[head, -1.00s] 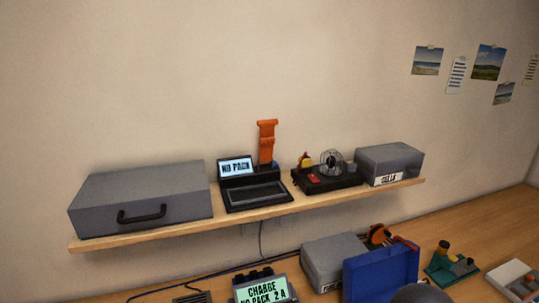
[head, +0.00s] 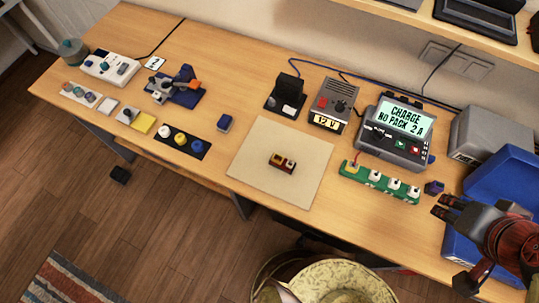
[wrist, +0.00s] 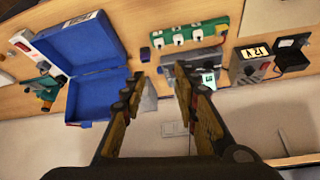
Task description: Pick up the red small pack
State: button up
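A small dark red and orange-brown block with pale patches (head: 282,162) lies on the beige mat (head: 262,140) in the middle of the desk. It is the closest match to the red small pack, though I cannot tell for sure that it is a pack. My gripper (head: 460,243) is at the right of the head view, over the open blue case and well apart from the block. In the wrist view my gripper (wrist: 158,87) has its fingers spread with nothing held between them. The block is not visible in the wrist view.
A green strip with white-topped parts (head: 380,182) lies between mat and gripper. The charger (head: 397,130), reading "NO PACK", and a 12 V unit (head: 334,106) stand behind. The open blue case (head: 505,178) is at right, a grey box (head: 485,135) behind it. A patterned round thing (head: 340,280) is in front.

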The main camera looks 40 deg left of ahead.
aim_at(277, 161)
jog(key=k+j+u, duration=0.1)
jog(key=u, duration=0.35)
jog(key=j+u, duration=0.1)
jog(key=u, duration=0.4)
jog(key=k+j+u, duration=0.1)
jog(key=u, duration=0.35)
jog(key=z, duration=0.45)
jog(key=j+z, duration=0.15)
jog(key=z, duration=0.75)
jog(key=k+z, duration=0.1)
jog(key=z, duration=0.35)
jog(key=k+j+z, duration=0.1)
jog(key=k+j, duration=0.15)
jog(key=k, duration=0.25)
jog(key=k+j+z, duration=0.15)
jog(key=k, duration=0.4)
